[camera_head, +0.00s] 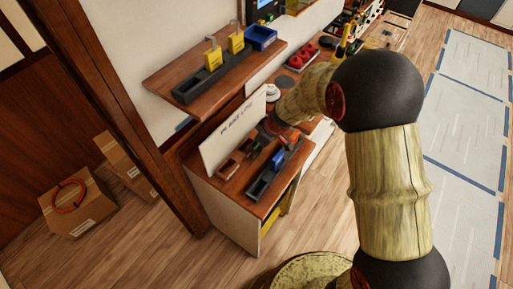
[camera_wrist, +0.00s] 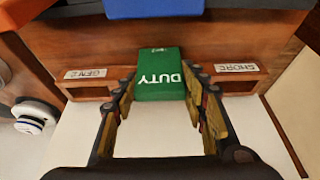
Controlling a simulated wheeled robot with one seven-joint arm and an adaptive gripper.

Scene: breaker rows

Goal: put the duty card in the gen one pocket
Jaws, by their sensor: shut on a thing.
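The green duty card (camera_wrist: 160,78), with white DUTY lettering upside down, is in the wrist view. My gripper (camera_wrist: 160,90) is shut on it, one finger at each side. The card's far end meets the wooden ledge, in line between two pockets. The left pocket (camera_wrist: 89,91) has a label that seems to read GEN 2, and the right pocket (camera_wrist: 238,84) reads SHORE. Any middle pocket or its label is hidden by the card, so I cannot tell whether the card is inside one. In the head view my gripper (camera_head: 275,128) is over the bench; the card is not clear there.
A dark tray (camera_head: 262,184) and small reddish boxes lie on the bench near my gripper. A white sign board (camera_head: 228,131) stands behind them. A shelf (camera_head: 165,80) with yellow tags and a blue bin (camera_head: 262,37) is above. Cardboard boxes (camera_head: 80,205) stand on the floor at left.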

